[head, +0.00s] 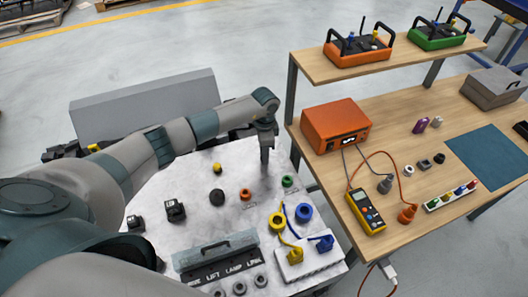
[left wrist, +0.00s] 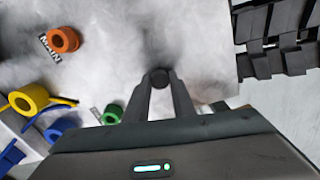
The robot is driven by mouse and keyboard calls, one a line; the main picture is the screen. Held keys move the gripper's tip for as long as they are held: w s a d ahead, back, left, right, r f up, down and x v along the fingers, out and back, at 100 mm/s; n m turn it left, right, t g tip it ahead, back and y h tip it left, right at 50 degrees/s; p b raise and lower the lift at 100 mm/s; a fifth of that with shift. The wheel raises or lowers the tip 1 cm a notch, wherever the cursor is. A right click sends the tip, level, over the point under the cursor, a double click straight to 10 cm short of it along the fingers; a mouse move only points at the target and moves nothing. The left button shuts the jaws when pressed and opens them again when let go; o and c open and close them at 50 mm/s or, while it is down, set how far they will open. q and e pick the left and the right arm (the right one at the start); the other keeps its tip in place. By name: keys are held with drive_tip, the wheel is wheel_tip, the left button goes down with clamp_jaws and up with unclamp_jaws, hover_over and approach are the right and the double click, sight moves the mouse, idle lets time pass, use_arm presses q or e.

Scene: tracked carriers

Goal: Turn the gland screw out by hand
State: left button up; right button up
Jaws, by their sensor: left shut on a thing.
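My left gripper (head: 265,160) points straight down over the back right part of the pale marbled panel top (head: 190,232). In the left wrist view its fingertips (left wrist: 160,82) are closed on a small dark round part (left wrist: 159,76), which I take to be the gland screw. The fingers hide most of it, and I cannot tell how far it stands out. An orange ring (head: 245,194) with a label beside it and a green ring (head: 287,182) are near the gripper, apart from it. My right gripper is in neither view.
A yellow ring (head: 277,221) and a blue ring (head: 304,212) stand by a white block (head: 303,261). A black knob (head: 217,196) and a yellow knob (head: 217,168) are left of the gripper. A wooden bench (head: 420,195) with an orange box (head: 335,125) is close on the right.

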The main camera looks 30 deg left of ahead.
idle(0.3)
use_arm(q)
drive_tip(key=shift+r+n+p, duration=0.15)
drive_tip(key=shift+n+p, duration=0.35)
drive_tip(key=shift+n, duration=0.1)
drive_tip(key=n+p, duration=0.2)
drive_tip(key=p, duration=0.1)
drive_tip(key=shift+r+n, duration=0.15)
drive_tip(key=shift+n, duration=0.25)
drive_tip(key=shift+f+n+p, duration=0.2)
drive_tip(key=shift+n+p, duration=0.2)
drive_tip(key=shift+p, duration=0.05)
drive_tip(key=shift+f, duration=0.1)
drive_tip(key=o, duration=0.9)
drive_tip(key=shift+c, duration=0.2)
